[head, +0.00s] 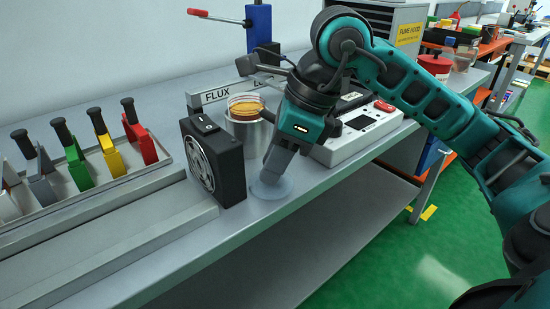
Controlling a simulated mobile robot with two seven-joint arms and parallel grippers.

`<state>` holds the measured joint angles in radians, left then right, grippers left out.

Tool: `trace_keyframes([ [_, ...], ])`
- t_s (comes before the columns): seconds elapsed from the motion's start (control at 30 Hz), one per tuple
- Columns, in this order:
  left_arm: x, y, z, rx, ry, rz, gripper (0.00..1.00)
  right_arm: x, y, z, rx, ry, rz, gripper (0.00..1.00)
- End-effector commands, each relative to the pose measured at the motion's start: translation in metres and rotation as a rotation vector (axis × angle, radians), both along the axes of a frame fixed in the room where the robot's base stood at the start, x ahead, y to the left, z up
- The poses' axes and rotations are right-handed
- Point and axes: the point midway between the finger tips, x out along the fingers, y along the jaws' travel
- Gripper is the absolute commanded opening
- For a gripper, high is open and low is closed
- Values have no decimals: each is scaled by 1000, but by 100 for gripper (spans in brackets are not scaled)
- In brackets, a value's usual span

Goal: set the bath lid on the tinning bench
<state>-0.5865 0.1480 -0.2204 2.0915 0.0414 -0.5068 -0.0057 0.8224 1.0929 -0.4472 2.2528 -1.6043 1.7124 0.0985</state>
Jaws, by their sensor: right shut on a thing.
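The bath lid (284,190), a pale, see-through round disc, is at the front part of the grey tinning bench (225,228), right of the black fan box. It lies flat on the bench top or very close above it; I cannot tell which. My right gripper (269,179) points down and is shut on the lid, hiding its far middle part. My left gripper is not in view.
The black fan box (215,160) stands close left of the lid. A white device (357,133) with a screen stands to the right behind my gripper. The bench's front edge is near the lid.

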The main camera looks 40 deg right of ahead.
Motion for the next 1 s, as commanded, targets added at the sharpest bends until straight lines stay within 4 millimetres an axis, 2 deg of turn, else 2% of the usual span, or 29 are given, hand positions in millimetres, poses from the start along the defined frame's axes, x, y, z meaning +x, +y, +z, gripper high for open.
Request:
trace_keyframes([
  [0.13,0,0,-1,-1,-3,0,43,0,0,-2,0,0,0,0],
  [0.17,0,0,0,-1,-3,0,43,0,0,-2,0,0,0,29],
  [0.43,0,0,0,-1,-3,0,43,0,0,-1,0,0,0,54],
  [0.63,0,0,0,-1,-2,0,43,0,0,-2,0,0,0,57],
  [0.9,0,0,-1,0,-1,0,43,0,0,-1,0,0,0,83],
  [1.0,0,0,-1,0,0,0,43,0,0,-1,0,0,0,85],
])
